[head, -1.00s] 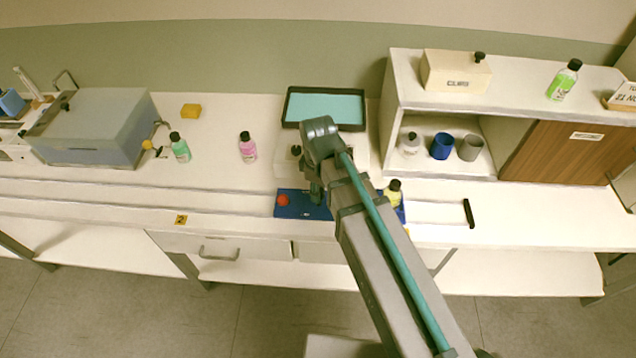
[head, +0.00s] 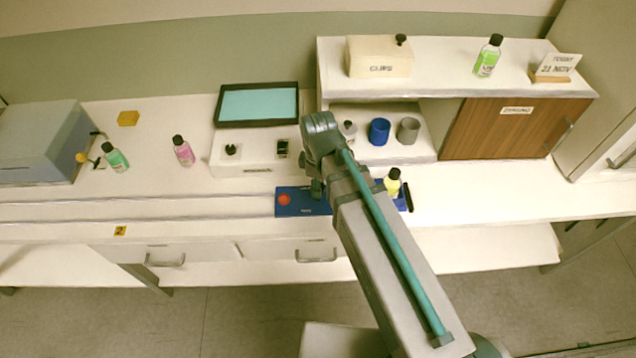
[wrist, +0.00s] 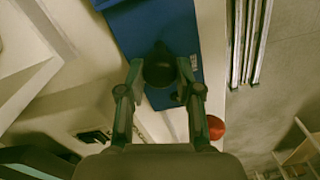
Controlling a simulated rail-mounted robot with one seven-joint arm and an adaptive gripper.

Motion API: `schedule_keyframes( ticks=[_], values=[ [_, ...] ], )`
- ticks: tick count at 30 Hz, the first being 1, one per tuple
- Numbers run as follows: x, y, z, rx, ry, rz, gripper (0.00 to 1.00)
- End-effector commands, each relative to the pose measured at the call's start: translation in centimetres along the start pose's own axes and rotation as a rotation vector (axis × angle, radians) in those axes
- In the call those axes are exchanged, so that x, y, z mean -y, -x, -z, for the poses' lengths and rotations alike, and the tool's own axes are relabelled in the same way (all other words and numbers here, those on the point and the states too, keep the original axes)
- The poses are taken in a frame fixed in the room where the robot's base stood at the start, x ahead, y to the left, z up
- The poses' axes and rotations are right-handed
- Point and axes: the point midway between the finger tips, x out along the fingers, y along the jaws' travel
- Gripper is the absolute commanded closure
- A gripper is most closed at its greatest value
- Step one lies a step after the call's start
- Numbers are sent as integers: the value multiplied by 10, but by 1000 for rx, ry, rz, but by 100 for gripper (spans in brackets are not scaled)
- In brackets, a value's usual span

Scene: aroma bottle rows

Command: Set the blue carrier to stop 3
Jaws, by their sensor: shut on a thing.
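The blue carrier (head: 290,209) sits on the rail along the bench front, partly hidden by my arm. A red round piece (head: 284,199) is at its left end, and a yellow bottle with a black cap (head: 392,183) stands at its right end. The carrier's right end is close to the black end bar (head: 408,197). My gripper (head: 318,188) is over the carrier. In the wrist view my gripper (wrist: 160,75) is shut on a dark round knob (wrist: 158,66) over the blue carrier (wrist: 155,25). A "2" tag (head: 120,231) is far left; no stop 3 tag shows.
A white box with black knobs (head: 226,170) stands behind the carrier, with a teal-topped tray (head: 258,103) behind it. A shelf (head: 440,88) holds cups and a bottle. Pink (head: 183,152) and green (head: 115,158) bottles stand left. The rail's left part is clear.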

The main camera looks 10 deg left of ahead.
Motion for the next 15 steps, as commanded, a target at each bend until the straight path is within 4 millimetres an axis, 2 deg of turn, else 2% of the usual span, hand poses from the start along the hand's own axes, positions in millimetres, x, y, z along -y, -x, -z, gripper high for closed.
schedule_keyframes(
  ticks=[10, 11, 15],
  values=[
    [-1, 1, 0, -1, 1, -2, 100],
    [-1, 1, 0, -1, 1, -2, 61],
    [0, 0, 0, -1, 0, -2, 41]
  ],
)
